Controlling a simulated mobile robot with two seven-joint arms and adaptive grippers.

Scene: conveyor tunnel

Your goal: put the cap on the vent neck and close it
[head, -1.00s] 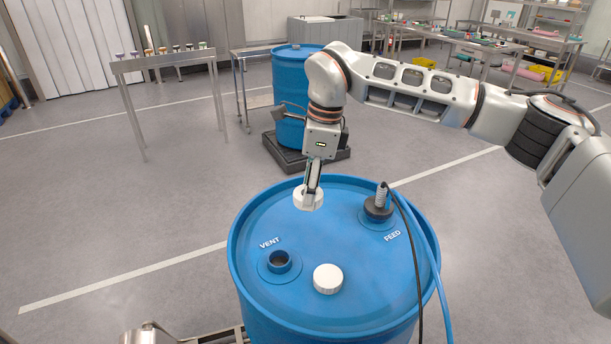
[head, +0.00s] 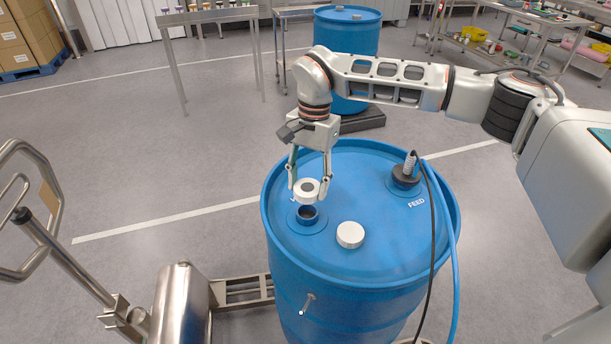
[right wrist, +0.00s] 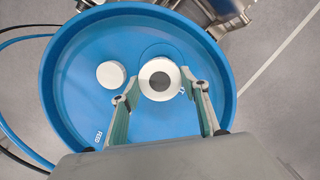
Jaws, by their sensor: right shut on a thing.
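In the right wrist view the cap (right wrist: 160,93) sits between the two fingers (right wrist: 161,92) and hides the neck. The VENT lettering is mostly covered. A second white cap (head: 350,235) lies on the lid to the right of the neck. My left gripper is out of view.
The blue drum (head: 375,266) has a raised rim. A black feed fitting (head: 405,178) with a black cable and blue hose stands at the lid's right. A steel drum trolley (head: 182,305) is at lower left. Another blue drum (head: 347,40) stands behind.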

